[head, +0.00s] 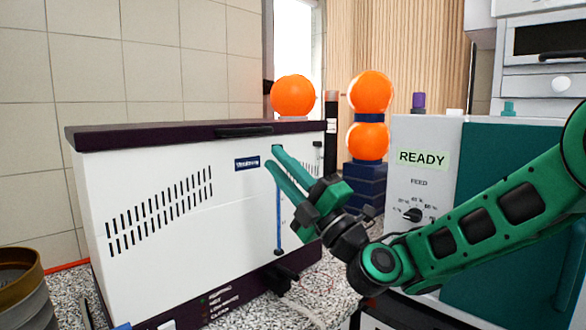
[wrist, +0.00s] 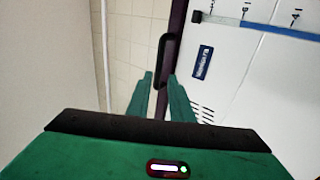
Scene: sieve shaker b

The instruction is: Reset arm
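My green arm reaches in from the right in the head view. My gripper (head: 273,157) is in front of the white machine (head: 150,255) with the dark lid. Its two teal fingers stand apart with nothing between them. In the wrist view the fingers of my gripper (wrist: 160,80) show a gap, with the machine's dark lid edge and black handle (wrist: 163,58) beyond them. I cannot tell whether the fingertips touch the machine.
An orange ball (head: 293,95) sits at the lid's far right. Two more orange balls (head: 368,92) are stacked on a blue stand. A feeder box reading READY (head: 424,158) stands right, behind my arm. A brown-rimmed container (head: 22,290) is at lower left.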

